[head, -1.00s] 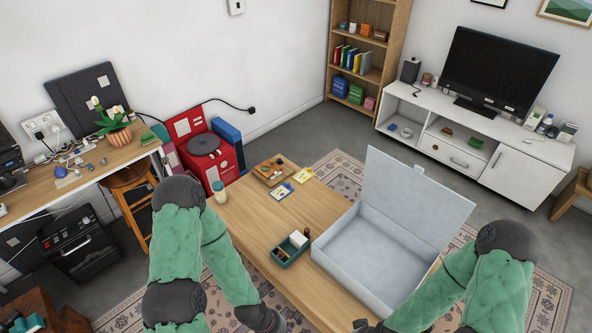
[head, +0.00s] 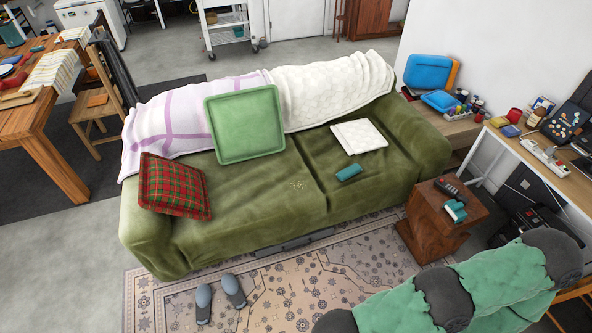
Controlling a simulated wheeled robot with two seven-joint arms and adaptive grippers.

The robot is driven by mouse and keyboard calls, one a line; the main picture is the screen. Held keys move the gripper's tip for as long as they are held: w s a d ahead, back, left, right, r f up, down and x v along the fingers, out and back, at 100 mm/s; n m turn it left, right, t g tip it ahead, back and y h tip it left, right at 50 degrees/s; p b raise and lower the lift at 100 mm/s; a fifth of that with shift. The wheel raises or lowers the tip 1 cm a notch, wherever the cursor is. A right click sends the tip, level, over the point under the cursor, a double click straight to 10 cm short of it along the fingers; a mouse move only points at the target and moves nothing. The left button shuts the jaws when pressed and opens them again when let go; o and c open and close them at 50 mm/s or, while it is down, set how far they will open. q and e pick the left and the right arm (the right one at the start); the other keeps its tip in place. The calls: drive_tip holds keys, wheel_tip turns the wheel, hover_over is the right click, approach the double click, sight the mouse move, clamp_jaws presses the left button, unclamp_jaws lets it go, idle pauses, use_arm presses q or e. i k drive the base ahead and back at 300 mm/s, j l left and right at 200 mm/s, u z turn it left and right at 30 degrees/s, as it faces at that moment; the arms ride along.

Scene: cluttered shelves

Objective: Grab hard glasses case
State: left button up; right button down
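A small teal case-like block (head: 349,172) lies on the right seat of the green sofa, below a folded white cloth. It looks like a hard glasses case, but it is too small to be sure. Another teal and white item (head: 455,211) sits on the wooden side table at the right. My green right arm crosses the bottom right corner; its fingers do not show. My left arm and gripper are out of view. Neither teal item is touched by my arm.
The green sofa (head: 262,219) holds a green tray-like cushion (head: 245,124), a plaid cushion (head: 174,186) and a white cloth (head: 358,136). The side table (head: 430,231) stands near its right end. Slippers (head: 221,295) lie on the patterned rug (head: 290,278). Grey floor at lower left is clear.

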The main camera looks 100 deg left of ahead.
sight(349, 172)
drive_tip(key=u, duration=2.8)
drive_tip(key=i+l+u, duration=0.1)
drive_tip(key=u, duration=1.1)
drive_tip(key=i+l+u, duration=0.2)
drive_tip(key=l+u, duration=0.2)
drive_tip(key=l, duration=0.45)
drive_tip(key=l+u, duration=0.4)
drive_tip(key=l, duration=0.45)
drive_tip(key=l+u, duration=0.4)
drive_tip(key=l, duration=0.95)
drive_tip(key=k+l, duration=0.15)
drive_tip(key=l, duration=0.3)
